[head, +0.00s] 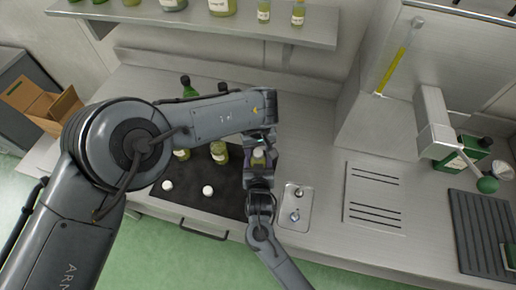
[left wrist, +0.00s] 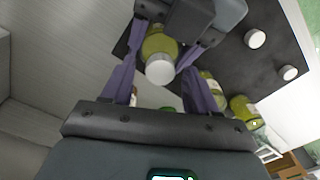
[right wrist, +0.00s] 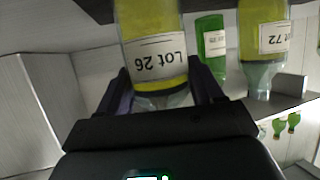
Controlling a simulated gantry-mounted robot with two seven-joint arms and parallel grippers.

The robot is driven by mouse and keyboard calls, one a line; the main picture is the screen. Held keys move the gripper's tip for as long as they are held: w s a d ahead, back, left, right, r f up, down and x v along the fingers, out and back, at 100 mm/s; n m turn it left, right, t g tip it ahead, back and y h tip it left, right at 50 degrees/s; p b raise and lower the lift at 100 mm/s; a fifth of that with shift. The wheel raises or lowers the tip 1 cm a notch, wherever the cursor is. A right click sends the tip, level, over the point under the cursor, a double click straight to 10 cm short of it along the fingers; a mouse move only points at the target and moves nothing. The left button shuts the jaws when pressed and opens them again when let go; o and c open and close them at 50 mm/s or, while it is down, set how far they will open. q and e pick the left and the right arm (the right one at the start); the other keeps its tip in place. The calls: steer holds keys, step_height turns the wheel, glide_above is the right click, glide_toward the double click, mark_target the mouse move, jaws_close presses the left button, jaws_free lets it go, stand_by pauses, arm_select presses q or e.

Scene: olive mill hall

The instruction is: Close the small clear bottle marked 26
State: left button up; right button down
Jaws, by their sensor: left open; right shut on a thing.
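The small clear bottle marked 26 (right wrist: 155,45) holds yellow-green oil, and its label shows upside down in the right wrist view. My right gripper (head: 260,184) is shut on this bottle, its fingers on either side near the shoulder. In the left wrist view a white cap (left wrist: 160,71) covers the top of the bottle (left wrist: 158,42); how tightly it sits cannot be told. My left gripper (left wrist: 155,85) is open, with its purple fingers apart on either side of the cap. In the head view the bottle (head: 258,157) is partly hidden between both grippers.
Two loose white caps (head: 167,185) (head: 208,190) lie on the dark mat (head: 228,203). Other oil bottles (head: 182,153) (head: 219,152) stand behind, one labelled 72 (right wrist: 263,38). A metal plate with small fittings (head: 295,208) lies right of the mat. The counter farther right has bare room.

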arm_select(q)
steer(key=shift+r, duration=2.25)
steer(key=shift+c, duration=0.2)
